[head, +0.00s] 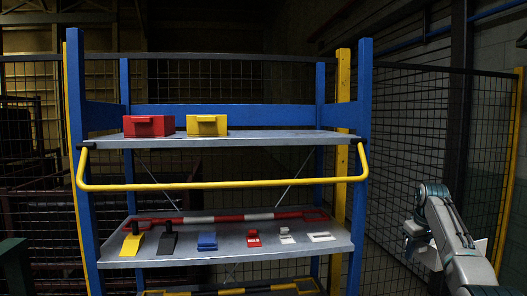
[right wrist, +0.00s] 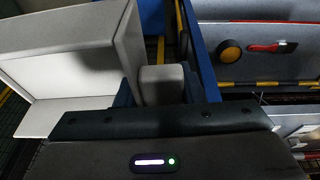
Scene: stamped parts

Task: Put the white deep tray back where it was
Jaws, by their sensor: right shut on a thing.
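The white deep tray (right wrist: 70,75) fills the left of the right wrist view, with its pale walls and a lower ledge showing. In the head view a white part of it (head: 428,258) shows beside my right arm, at the right of the rack. My right gripper (right wrist: 160,85) is shut on the tray; its hold is partly hidden. The tray is apart from the rack in the head view. My left gripper is not in view.
A blue rack (head: 75,150) has a red bin (head: 149,126) and a yellow bin (head: 207,125) on its upper shelf (head: 270,138), whose right part is bare. A yellow bar (head: 225,185) crosses in front. The lower shelf (head: 200,258) carries several small parts. Mesh fence stands behind.

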